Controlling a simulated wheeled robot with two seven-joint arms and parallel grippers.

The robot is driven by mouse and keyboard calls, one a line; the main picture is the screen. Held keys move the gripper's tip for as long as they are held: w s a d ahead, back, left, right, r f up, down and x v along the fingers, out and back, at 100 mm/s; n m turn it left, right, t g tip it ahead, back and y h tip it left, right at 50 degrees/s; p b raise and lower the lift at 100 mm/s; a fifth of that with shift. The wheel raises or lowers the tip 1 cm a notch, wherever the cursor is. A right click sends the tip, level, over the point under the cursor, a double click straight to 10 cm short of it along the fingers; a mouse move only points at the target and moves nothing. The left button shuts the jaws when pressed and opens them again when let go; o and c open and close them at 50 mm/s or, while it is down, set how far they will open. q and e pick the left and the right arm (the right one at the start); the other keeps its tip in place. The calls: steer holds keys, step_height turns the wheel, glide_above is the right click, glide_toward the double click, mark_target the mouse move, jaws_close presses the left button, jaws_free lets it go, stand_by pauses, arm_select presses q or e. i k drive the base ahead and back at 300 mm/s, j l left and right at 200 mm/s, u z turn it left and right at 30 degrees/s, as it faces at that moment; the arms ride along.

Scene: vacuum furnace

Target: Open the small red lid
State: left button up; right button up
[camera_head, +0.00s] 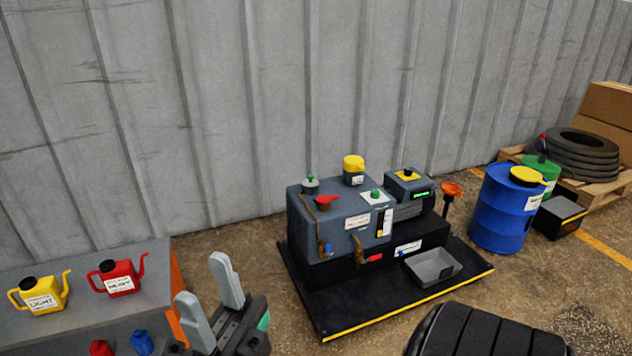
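The small red lid (327,201) sits on the top left part of a dark grey machine (310,235), near its front edge. It looks seated flat on the machine. My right gripper (212,300) is at the bottom, left of the machine and nearer to me. Its two grey fingers stand apart with nothing between them. It is clear of the lid. My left gripper is not in view.
A grey tray (433,266) lies in front of the machine. A bench (80,315) with yellow (40,294) and red (117,278) cans stands left. Blue drum (502,212) stands right.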

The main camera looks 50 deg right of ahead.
mark_target(322, 199)
steer(key=k+l+z, duration=0.1)
steer(key=l, duration=0.55)
steer(key=k+l+z, duration=0.1)
steer(key=k+l, duration=0.15)
steer(key=l, duration=0.45)
steer(key=k+l+z, duration=0.1)
steer(key=l, duration=0.6)
steer(key=k+l+z, duration=0.1)
steer(key=l, duration=0.6)
steer(key=k+l+z, duration=0.1)
steer(key=l, duration=0.6)
steer(key=i+j+z, duration=0.1)
steer(key=i+z, duration=0.35)
steer(key=i, duration=0.5)
